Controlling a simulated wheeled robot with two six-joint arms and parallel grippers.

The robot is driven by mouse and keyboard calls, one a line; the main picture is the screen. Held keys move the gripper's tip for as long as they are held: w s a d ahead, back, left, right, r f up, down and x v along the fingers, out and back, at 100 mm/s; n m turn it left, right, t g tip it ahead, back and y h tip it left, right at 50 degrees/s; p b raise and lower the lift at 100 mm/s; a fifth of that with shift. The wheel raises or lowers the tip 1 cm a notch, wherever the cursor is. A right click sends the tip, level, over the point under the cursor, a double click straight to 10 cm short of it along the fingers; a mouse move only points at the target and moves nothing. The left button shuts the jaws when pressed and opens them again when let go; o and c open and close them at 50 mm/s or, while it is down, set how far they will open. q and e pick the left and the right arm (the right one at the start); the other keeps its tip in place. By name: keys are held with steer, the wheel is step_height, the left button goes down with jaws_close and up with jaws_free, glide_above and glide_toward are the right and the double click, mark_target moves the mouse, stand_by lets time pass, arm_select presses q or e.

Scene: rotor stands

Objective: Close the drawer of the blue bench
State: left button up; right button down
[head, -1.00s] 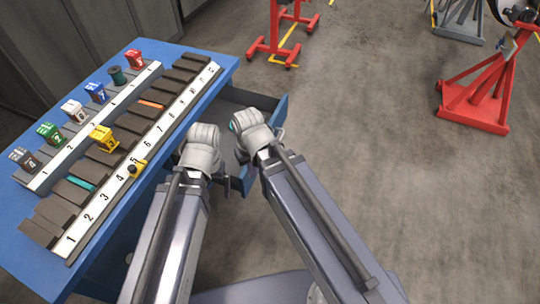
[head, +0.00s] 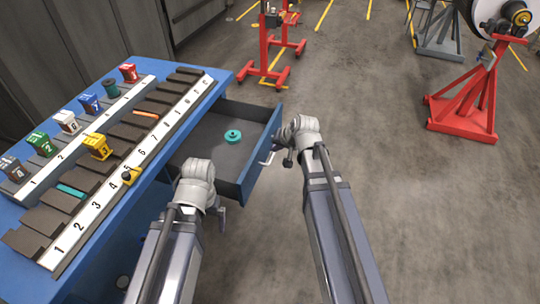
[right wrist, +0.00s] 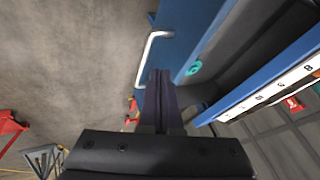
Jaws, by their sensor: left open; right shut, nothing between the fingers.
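The blue bench (head: 222,78) stands at the left with its drawer (head: 246,186) pulled out. A teal ring-shaped part (head: 233,136) lies in the drawer and also shows in the right wrist view (right wrist: 193,69). The drawer's pale handle (head: 267,158) is on its front face; the right wrist view shows the handle (right wrist: 150,48) too. My right gripper (head: 284,152) is shut and empty just outside the drawer front, close to the handle; its fingers (right wrist: 161,88) appear apart from the handle. My left gripper (head: 222,208) is open beside the drawer's near side, its fingers mostly hidden by its wrist.
The bench top carries numbered racks (head: 130,158), several coloured tagged blocks and a yellow block (head: 97,145). A red stand (head: 465,112) is at the upper right and another red frame (head: 272,62) at the top. The floor right of the drawer is clear.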

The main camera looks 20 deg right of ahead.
steer(key=w+d, duration=0.1)
steer(key=d, duration=0.1)
steer(key=b, duration=0.8)
glide_toward(266, 152)
steer(key=shift+m, duration=0.4)
steer(key=x, duration=0.4)
steer(key=shift+s+a+f, duration=0.15)
steer(key=shift+a, duration=0.05)
steer(key=w+a, duration=0.5)
steer(key=a, duration=0.3)
steer(key=w+a, duration=0.5)
steer(key=a, duration=0.3)
steer(key=w+a, duration=0.6)
steer(key=a, duration=0.2)
steer(key=shift+w, duration=0.1)
steer(key=shift+w+a, duration=0.15)
steer(key=shift+a, duration=0.05)
steer(key=shift+a, duration=0.1)
